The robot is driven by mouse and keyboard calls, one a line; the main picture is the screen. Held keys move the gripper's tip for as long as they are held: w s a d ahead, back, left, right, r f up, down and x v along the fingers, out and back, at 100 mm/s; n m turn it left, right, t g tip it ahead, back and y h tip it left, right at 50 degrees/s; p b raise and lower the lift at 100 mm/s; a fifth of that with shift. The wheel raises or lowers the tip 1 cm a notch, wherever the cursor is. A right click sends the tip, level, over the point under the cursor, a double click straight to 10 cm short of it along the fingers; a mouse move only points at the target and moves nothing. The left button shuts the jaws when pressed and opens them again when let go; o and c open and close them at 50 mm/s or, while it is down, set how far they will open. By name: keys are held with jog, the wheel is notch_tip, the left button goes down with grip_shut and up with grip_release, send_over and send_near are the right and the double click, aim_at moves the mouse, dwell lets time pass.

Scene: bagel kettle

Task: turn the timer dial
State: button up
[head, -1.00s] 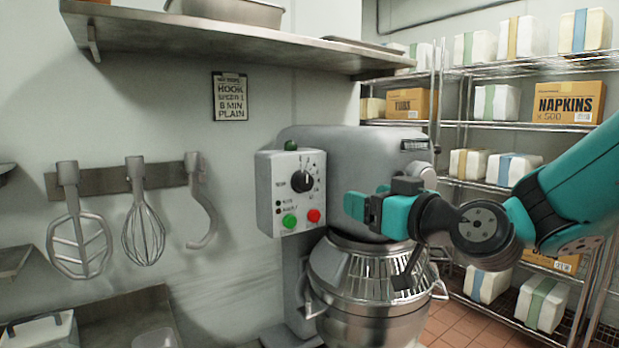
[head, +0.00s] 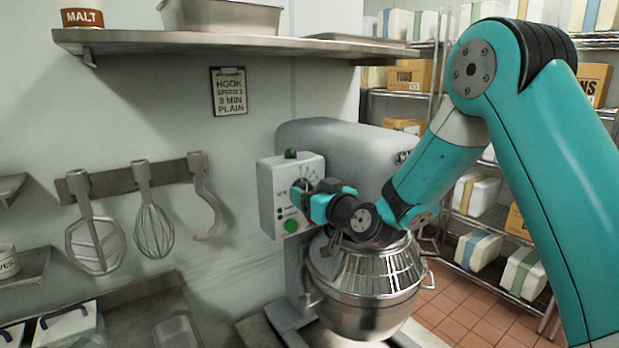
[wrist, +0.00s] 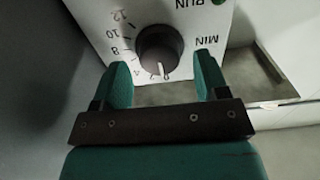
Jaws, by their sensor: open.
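The timer dial (wrist: 160,50) is a round black knob with a pale pointer mark, on the white front of the mixer's control box (head: 268,196). In the wrist view the numbers around it look upside down, and the pointer sits near the low numbers. My gripper (wrist: 161,82) is open, with its two teal fingers on either side of the lower part of the dial. I cannot tell whether the fingers touch it. In the head view my gripper (head: 305,198) is at the box and hides most of the dial.
A green button (head: 291,226) is low on the box, and a green lamp (head: 291,154) is on top. The mixer bowl (head: 362,290) with its wire guard is just below my wrist. A whisk (head: 153,225) and other tools hang at left. A shelf (head: 230,40) runs above.

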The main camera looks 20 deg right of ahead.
jog(key=shift+w+a, duration=0.15)
jog(key=shift+w, duration=0.25)
jog(key=shift+c, duration=0.2)
jog(key=c, duration=0.8)
jog(key=shift+c, duration=0.2)
